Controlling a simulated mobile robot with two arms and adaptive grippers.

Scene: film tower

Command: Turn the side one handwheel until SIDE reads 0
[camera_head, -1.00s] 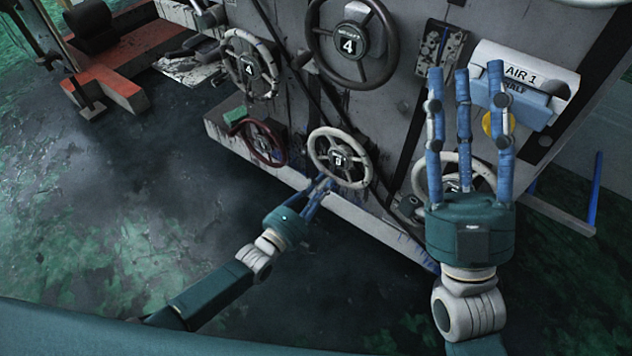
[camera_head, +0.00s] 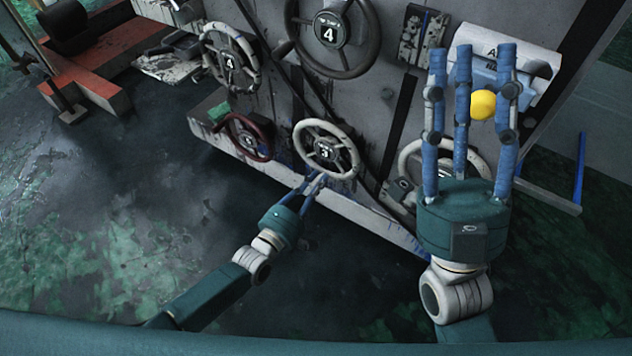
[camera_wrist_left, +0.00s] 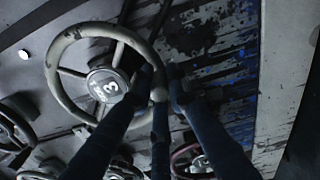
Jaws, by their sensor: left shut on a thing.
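A pale-rimmed handwheel (camera_head: 347,145) with a dark hub reading 3 is low on the grey panel. It fills the upper left of the left wrist view (camera_wrist_left: 57,85), where the 3 is clear. I cannot read a SIDE label on it. My left gripper (camera_head: 316,180) is at the wheel's lower rim, shut on it; in the left wrist view its dark fingers (camera_wrist_left: 162,92) reach the rim's right side, partly hiding it. My right gripper (camera_head: 472,50) is open and empty, fingers upright and spread, in front of the panel's right part.
A dark red wheel (camera_head: 266,150) and a pale wheel reading 4 (camera_head: 206,51) are on the left; a large dark wheel reading 4 (camera_head: 373,28) is above. Another pale wheel (camera_head: 404,160) is partly behind my right gripper, below a yellow ball-shaped part (camera_head: 483,105). The floor in front is open.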

